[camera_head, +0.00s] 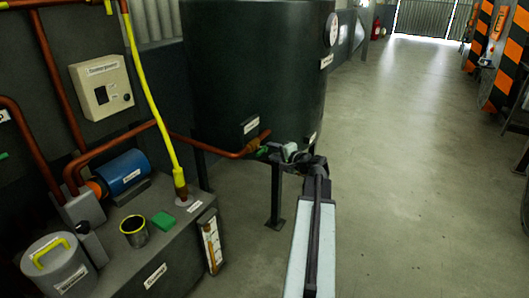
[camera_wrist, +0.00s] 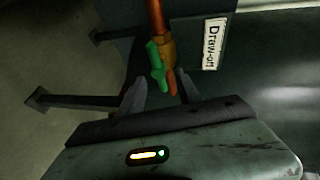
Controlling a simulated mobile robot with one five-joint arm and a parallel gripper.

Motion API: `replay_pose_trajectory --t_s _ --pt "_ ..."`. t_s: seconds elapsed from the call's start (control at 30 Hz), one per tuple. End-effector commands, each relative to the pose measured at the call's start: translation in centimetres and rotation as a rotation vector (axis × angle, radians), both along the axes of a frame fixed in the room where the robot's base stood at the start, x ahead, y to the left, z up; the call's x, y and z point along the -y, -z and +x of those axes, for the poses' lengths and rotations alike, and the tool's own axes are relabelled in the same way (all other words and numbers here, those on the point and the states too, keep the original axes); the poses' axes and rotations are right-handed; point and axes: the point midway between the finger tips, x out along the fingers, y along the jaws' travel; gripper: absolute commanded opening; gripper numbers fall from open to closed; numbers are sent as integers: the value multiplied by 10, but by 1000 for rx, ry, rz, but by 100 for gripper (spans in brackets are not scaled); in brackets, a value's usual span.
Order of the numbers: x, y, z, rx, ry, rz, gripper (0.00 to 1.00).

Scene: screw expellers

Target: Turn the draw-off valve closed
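The draw-off valve has a green handle (camera_wrist: 156,66) on a brass-coloured body at the end of a copper pipe (camera_wrist: 156,15). In the wrist view it is at the top centre, beside a white "Draw-off" label (camera_wrist: 213,43). An orange-red piece (camera_wrist: 171,82) shows next to the handle's lower end. My gripper (camera_wrist: 161,84) is open, with one grey finger on each side of the handle's near end. I cannot tell whether either finger touches it. In the head view my gripper (camera_head: 279,152) is at the valve, and only a bit of green handle (camera_head: 262,151) shows.
A large dark tank (camera_head: 255,75) on legs stands behind the valve. The floor (camera_head: 410,150) to the right is clear.

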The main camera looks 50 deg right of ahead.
Motion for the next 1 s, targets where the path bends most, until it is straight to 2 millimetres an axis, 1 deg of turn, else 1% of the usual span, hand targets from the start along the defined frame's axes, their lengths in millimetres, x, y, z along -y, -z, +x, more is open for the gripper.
replay_pose_trajectory --t_s 0.03,0.2,0.3,0.4,0.57,0.67,0.7,0.73,1.0 --pt "3 4 10 0 -1 -1 40" --pt "8 13 42 0 -1 -1 40" --pt "10 15 54 0 -1 0 40" --pt "10 15 58 -1 0 0 40" --pt "10 15 57 -1 1 -1 40" --pt "10 15 57 -1 1 -1 15" --pt "10 15 57 -1 1 -1 4" --pt "10 15 57 -1 1 -1 0" --pt "10 15 56 -6 -1 8 0"
